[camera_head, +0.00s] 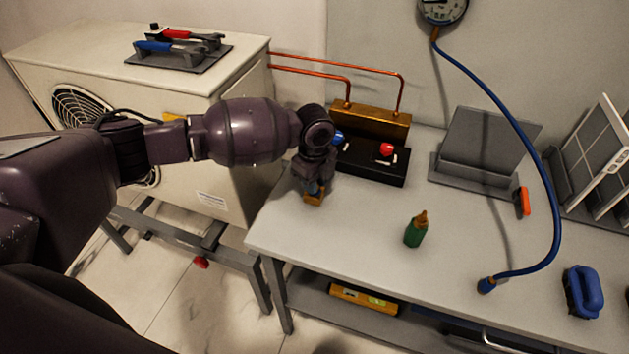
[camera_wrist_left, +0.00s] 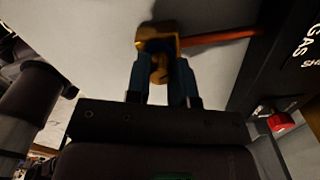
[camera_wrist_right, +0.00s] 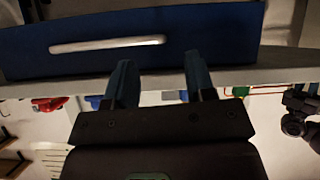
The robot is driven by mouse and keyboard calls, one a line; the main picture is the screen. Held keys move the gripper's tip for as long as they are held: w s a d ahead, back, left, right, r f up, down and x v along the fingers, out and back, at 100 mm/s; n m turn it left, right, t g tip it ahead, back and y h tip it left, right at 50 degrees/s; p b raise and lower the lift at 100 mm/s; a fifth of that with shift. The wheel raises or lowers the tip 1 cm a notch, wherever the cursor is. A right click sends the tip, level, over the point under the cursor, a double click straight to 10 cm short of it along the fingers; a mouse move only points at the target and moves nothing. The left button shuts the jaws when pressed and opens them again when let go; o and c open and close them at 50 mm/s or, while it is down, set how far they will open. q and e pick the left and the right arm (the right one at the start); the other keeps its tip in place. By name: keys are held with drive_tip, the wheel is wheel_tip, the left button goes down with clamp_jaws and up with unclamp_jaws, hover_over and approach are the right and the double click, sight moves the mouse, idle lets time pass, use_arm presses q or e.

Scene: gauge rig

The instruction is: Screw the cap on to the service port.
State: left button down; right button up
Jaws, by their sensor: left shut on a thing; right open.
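My left gripper (camera_head: 315,189) points down at the left part of the table, beside the black valve box. In the left wrist view, its blue fingers (camera_wrist_left: 161,72) are shut on a small brass cap (camera_wrist_left: 159,70). Just beyond the cap is a brass service port block (camera_wrist_left: 152,37), with a copper pipe running right from it. The block also shows in the head view (camera_head: 314,200), partly hidden by my gripper. I cannot tell whether the cap touches the port or is seated on it. My right gripper (camera_wrist_right: 157,78) is open and empty, facing a blue drawer front.
The black valve box (camera_head: 370,162) with blue and red knobs stands close by my left gripper. The table's front middle is mostly clear.

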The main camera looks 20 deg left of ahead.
use_arm(q)
drive_tip(key=shift+m, duration=1.1)
drive_tip(key=m+b, duration=0.1)
drive_tip(key=m, duration=0.2)
drive_tip(key=shift+f, duration=0.1)
drive_tip(key=shift+m, duration=0.6)
use_arm(e)
drive_tip(key=shift+s+f, duration=0.2)
drive_tip(key=shift+f, duration=0.65)
